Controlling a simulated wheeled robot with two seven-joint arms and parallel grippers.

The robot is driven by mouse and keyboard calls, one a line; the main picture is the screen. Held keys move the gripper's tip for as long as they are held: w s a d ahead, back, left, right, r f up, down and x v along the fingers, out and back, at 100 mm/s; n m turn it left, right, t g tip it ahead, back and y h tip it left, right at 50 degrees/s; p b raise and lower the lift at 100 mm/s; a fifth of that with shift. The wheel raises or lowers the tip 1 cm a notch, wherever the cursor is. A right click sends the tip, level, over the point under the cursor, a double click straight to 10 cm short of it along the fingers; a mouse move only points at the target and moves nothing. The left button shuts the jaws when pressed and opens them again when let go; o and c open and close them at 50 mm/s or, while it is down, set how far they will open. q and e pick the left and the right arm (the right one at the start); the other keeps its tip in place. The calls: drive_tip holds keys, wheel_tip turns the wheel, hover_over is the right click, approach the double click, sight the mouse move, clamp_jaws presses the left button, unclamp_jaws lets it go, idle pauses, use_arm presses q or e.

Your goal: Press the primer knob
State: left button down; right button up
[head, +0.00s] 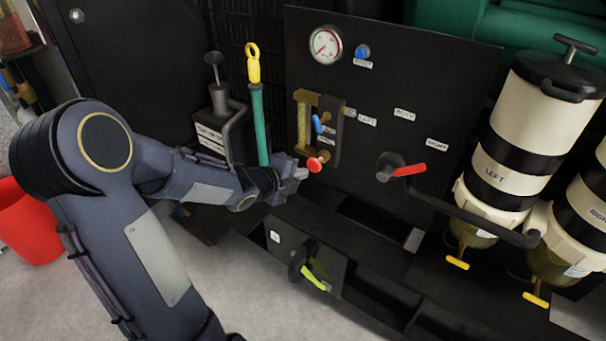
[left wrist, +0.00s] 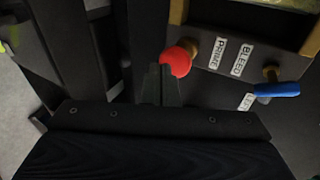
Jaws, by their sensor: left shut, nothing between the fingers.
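The primer knob is a red round knob (head: 314,164) low on the black panel, below a brass-coloured frame. In the left wrist view the red knob (left wrist: 177,61) sits on a brass stem beside a label reading PRIME. My left gripper (head: 301,174) is shut and empty, its tips just left of and slightly below the knob in the head view. In the left wrist view the shut fingertips (left wrist: 159,72) overlap the knob's lower left edge. I cannot tell whether they touch it. My right gripper is not in view.
A blue lever (head: 318,124) sits just above the knob, also seen beside the BLEED label in the left wrist view (left wrist: 277,90). A red-handled selector (head: 409,170) is to the right. A green handle with yellow ring (head: 258,120) stands left. A yellow-green lever (head: 316,279) is below.

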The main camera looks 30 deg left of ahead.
sight(311, 165)
use_arm(q)
drive_tip(key=shift+w+d+r, duration=0.1)
drive_tip(key=shift+w, duration=0.65)
drive_tip(key=shift+w+d+b, duration=0.15)
drive_tip(key=shift+w+b, duration=0.3)
drive_tip(key=shift+w, duration=0.75)
